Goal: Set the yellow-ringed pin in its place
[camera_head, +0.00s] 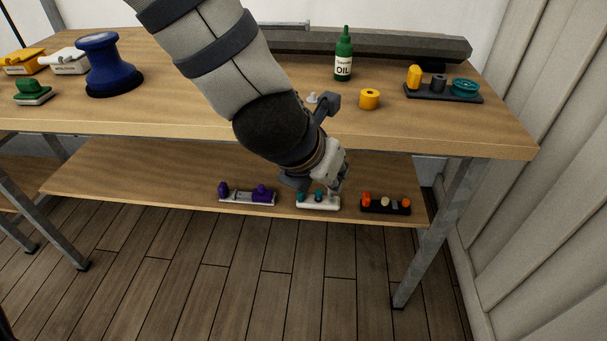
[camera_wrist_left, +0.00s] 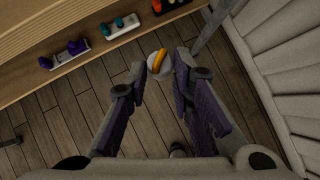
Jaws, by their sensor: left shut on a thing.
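The yellow-ringed pin (camera_wrist_left: 160,63) shows in the left wrist view as a pale round piece with a yellow band, between the fingertips of my left gripper (camera_wrist_left: 161,70). The gripper is shut on it. In the head view my left gripper (camera_head: 322,178) reaches down in front of the table, near the lower shelf, and the pin cannot be made out there. A white base with teal pieces (camera_head: 318,203) sits on the shelf just below the gripper; it also shows in the wrist view (camera_wrist_left: 122,27). I cannot tell which place belongs to the pin. My right gripper is not in view.
The lower shelf (camera_head: 130,180) also holds a purple-pieced base (camera_head: 247,197) and a black base with orange pieces (camera_head: 386,207). On the tabletop stand a yellow cylinder (camera_head: 369,99), an oil bottle (camera_head: 344,57), a dark rack (camera_head: 443,93) and a blue winch-like piece (camera_head: 108,65).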

